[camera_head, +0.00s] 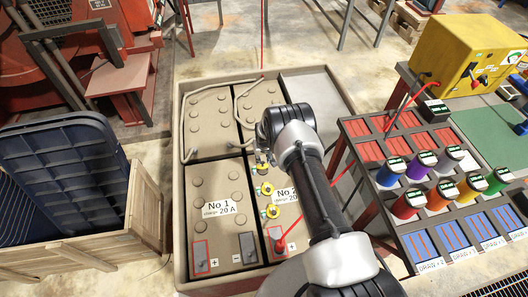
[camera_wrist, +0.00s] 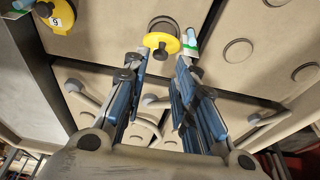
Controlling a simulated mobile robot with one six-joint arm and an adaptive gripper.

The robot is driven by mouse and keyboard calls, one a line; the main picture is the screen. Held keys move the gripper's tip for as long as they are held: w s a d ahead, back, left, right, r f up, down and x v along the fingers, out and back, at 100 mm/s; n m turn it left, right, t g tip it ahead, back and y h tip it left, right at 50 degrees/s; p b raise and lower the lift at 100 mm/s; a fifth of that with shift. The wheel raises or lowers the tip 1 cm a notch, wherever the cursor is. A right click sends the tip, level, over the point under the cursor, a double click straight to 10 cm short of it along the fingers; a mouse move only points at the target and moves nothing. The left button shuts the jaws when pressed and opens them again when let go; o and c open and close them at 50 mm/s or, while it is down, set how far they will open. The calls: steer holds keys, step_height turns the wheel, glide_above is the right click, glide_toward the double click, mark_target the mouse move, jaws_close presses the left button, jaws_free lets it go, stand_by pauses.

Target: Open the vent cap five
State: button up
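Several yellow vent caps sit in a row on the No 2 battery (camera_head: 286,225). In the head view, one cap (camera_head: 267,188) and another cap (camera_head: 273,211) show beside my arm. In the wrist view, a yellow cap (camera_wrist: 160,42) with a dark centre lies just beyond and between the fingertips; the number on its tag cannot be read. A second yellow cap (camera_wrist: 60,22) at upper left carries a white tag with a digit like 6 or 9. I cannot tell which is cap five. My gripper (camera_wrist: 160,60) is open and empty; the arm partly hides it in the head view.
The No 1 battery (camera_head: 219,208) stands to the left. Pale cables (camera_head: 211,89) loop over the rear batteries. A red rod (camera_head: 319,199) slants near my arm. A wooden crate (camera_head: 147,205) is at left.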

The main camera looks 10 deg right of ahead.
steer(key=v, duration=0.7)
